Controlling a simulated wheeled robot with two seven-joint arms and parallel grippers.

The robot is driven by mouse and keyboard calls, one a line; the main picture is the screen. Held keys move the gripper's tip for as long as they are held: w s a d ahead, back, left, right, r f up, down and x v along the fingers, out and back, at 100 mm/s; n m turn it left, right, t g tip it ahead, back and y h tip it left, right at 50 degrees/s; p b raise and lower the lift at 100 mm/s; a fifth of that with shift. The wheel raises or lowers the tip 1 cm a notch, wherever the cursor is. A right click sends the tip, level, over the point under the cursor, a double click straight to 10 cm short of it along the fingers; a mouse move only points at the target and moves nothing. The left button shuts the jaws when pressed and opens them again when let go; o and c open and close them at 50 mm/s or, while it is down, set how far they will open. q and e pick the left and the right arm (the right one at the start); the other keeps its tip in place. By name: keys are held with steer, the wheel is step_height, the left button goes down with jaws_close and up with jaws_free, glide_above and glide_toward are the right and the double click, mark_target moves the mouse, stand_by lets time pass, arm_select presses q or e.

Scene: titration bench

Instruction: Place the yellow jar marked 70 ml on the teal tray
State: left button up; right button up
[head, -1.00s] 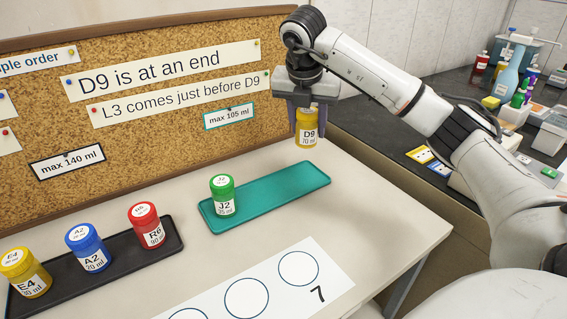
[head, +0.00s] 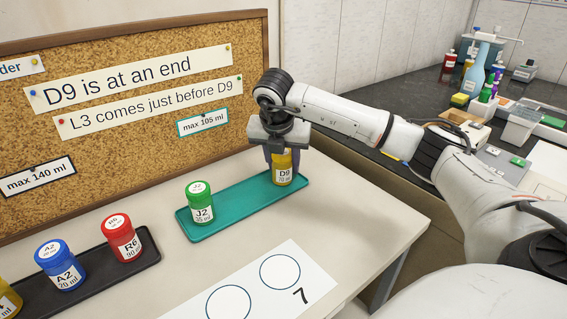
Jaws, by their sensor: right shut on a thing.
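The yellow jar D9 (head: 283,173) is in my right gripper (head: 281,158), which is shut on it from above. The jar is upright at the right end of the teal tray (head: 237,207). Its base looks at or very near the tray surface; I cannot tell if it touches. Its volume print is too small to read surely. A green jar J2 (head: 201,207) marked 25 ml or similar stands on the tray's left end, apart from D9. My left gripper is not in view.
A black tray (head: 97,267) at left holds a red jar R6 (head: 122,240), a blue jar A2 (head: 59,267) and a partly cut-off yellow jar (head: 8,301). A white card with circles (head: 258,292) lies in front. The corkboard (head: 120,146) stands behind.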

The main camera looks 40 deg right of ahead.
mark_target(280, 157)
steer(key=shift+f, duration=0.1)
steer(key=o, duration=0.8)
steer(key=p+v, duration=0.1)
steer(key=v, duration=1)
steer(key=shift+w+d, duration=0.1)
steer(key=shift+w, duration=0.05)
steer(key=shift+a+r, duration=0.25)
steer(key=shift+r, duration=0.4)
steer(key=shift+s, duration=0.25)
